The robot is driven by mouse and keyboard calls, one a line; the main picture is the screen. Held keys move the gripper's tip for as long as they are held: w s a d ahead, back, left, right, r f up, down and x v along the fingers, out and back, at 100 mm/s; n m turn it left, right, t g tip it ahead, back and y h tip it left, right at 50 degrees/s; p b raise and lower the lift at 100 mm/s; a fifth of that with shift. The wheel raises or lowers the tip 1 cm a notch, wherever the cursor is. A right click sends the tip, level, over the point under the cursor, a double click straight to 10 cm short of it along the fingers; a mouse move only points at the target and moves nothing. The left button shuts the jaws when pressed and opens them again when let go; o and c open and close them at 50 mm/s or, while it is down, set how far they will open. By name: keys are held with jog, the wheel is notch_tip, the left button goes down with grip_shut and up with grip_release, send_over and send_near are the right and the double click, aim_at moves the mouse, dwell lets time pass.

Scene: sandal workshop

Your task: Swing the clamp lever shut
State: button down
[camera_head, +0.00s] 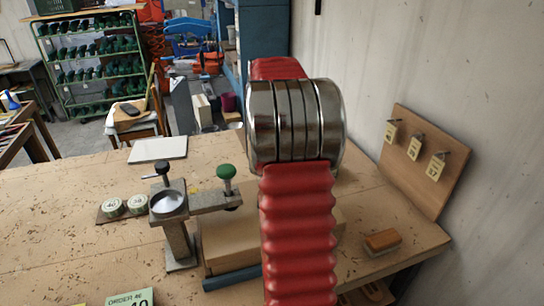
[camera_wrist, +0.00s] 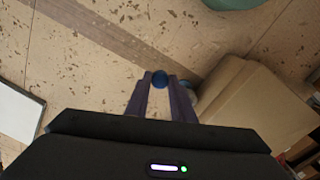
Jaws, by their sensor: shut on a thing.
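In the wrist view, the two dark purple fingers of my gripper (camera_wrist: 160,76) are closed around a round blue knob (camera_wrist: 160,80) at their tips. I take it for the lever's knob; the lever's arm does not show there. In the head view, my red arm hides my gripper and this knob. To the left of my arm, a grey metal stand (camera_head: 178,245) on the bench carries a round pale plate, a black knob (camera_head: 162,168) and a side arm with a green knob (camera_head: 226,171). I cannot tell whether the hidden lever belongs to it.
A brown box (camera_wrist: 250,95) stands close to the right of my fingers. A white slab (camera_head: 158,149) lies at the back left of the bench, with two round tins (camera_head: 125,205) nearer. A brush (camera_head: 382,241) lies at right, before a tag board (camera_head: 428,160) against the wall.

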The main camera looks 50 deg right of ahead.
jog(key=shift+w+a+n, duration=0.25)
jog(key=shift+a+n, duration=0.15)
jog(key=shift+n, duration=0.3)
jog(key=shift+w+a+n, duration=0.25)
jog(key=shift+a+n, duration=0.15)
jog(key=shift+n, duration=0.3)
jog(key=c, duration=1.5)
grip_release()
jog(key=shift+c, duration=0.2)
notch_tip(320, 180, up, 14)
jog(key=shift+f, duration=0.2)
